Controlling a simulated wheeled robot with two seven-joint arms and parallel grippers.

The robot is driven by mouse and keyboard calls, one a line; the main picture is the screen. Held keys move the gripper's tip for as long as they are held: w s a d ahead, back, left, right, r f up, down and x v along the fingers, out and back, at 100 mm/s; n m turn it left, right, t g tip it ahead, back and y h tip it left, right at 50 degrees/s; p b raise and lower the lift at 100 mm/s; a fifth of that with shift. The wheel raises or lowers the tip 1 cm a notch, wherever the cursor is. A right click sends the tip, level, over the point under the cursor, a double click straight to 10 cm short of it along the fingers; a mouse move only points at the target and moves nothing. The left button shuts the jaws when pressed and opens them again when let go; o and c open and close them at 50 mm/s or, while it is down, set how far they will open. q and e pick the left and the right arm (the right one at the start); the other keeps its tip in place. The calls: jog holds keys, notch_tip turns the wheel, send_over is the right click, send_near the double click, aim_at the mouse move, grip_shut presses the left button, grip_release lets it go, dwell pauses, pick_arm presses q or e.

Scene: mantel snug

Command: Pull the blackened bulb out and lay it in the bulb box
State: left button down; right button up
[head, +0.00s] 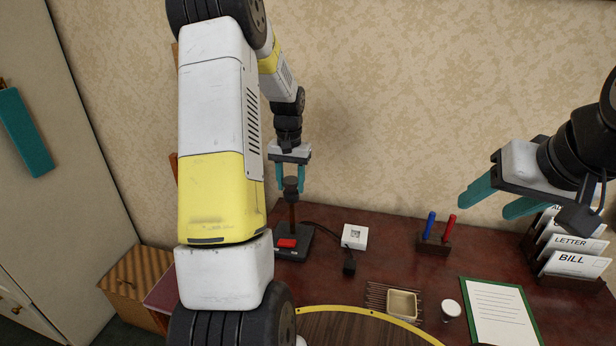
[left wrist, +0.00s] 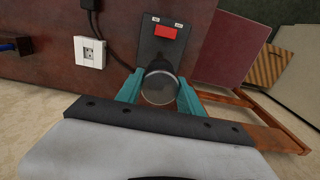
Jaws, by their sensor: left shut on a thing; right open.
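In the left wrist view the bulb (left wrist: 160,88) is a grey glassy round between the fingertips (left wrist: 160,92). I cannot tell whether it is still seated in the lamp. The lamp's dark base (head: 306,245) carries a red switch (head: 287,243). My right gripper (head: 500,198) is open and empty above the right side. I cannot tell for certain which container is the bulb box.
A cream tray (head: 402,317), a pen stand (head: 433,245), a clipboard (head: 498,312) and a letter rack (head: 570,263) occupy the desk. A ridged brown box (head: 138,284) stands lower left.

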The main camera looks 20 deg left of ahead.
aim_at(291, 180)
pick_arm(q)
jog(key=shift+r, duration=3)
